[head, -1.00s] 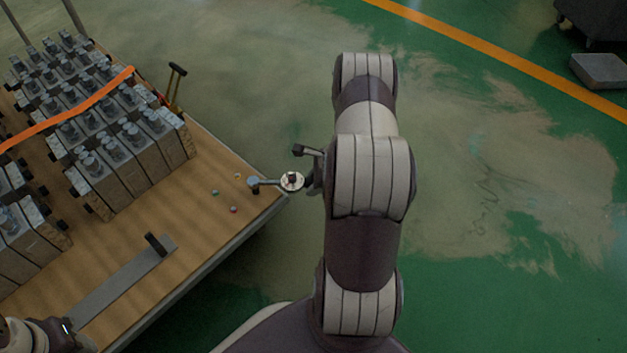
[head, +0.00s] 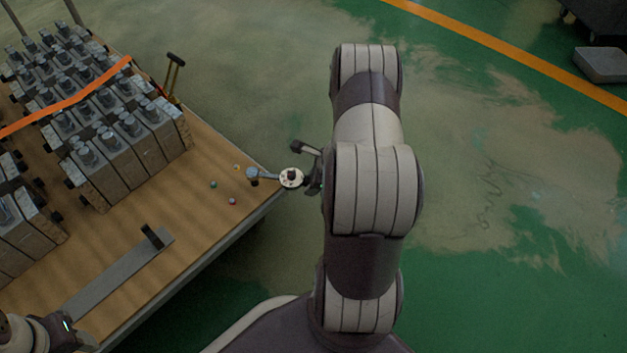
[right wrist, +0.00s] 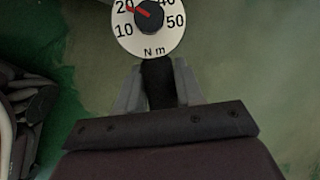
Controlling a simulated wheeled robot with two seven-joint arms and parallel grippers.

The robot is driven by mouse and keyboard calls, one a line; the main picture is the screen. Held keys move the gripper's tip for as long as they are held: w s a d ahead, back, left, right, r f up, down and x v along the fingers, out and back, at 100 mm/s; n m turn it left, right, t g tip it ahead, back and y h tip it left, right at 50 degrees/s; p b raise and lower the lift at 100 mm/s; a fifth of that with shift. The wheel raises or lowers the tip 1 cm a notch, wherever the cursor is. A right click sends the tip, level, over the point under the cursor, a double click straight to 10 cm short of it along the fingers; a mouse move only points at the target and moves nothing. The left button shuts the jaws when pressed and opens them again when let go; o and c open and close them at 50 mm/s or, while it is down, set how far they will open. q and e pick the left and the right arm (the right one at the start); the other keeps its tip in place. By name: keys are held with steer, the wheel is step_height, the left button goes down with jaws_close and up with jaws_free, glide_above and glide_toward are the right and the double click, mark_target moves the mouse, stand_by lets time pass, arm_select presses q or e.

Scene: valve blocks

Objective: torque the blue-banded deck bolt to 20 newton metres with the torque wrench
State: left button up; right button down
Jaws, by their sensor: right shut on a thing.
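The torque wrench (head: 291,178) reaches out past the deck's right corner, with its white round dial facing up. My right gripper (right wrist: 157,88) is shut on its dark handle. In the right wrist view the dial (right wrist: 146,42) is marked in N m, and its red pointer lies close to the 20 mark. In the head view the wrench's bluish-grey head (head: 253,174) is over the deck corner. No blue-banded bolt can be made out; the wrench head may cover it. Small bolts with teal (head: 213,184), red (head: 232,201) and orange (head: 236,167) marks show nearby. My left gripper (head: 84,342) is at the lower left, its fingers unclear.
Rows of grey valve blocks (head: 118,172) fill the wooden deck's left part, with an orange strap (head: 75,98) across them. A flat metal bar with a dark upright end (head: 120,275) lies in front. A yellow-and-black tool (head: 172,76) stands behind. Open floor lies right.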

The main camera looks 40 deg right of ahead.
steer(key=shift+a+b, duration=0.2)
steer(key=shift+b, duration=0.3)
steer(key=shift+s+a+m+h+b, duration=0.4)
steer(key=shift+s+a+m+b, duration=0.2)
steer(key=shift+a+m+b, duration=0.35)
steer(key=shift+d+r, duration=0.1)
steer(key=a+m+b, duration=0.1)
steer(key=s+a+m+b, duration=0.1)
steer(key=shift+a+h+b, duration=0.2)
steer(key=shift+h+b, duration=0.2)
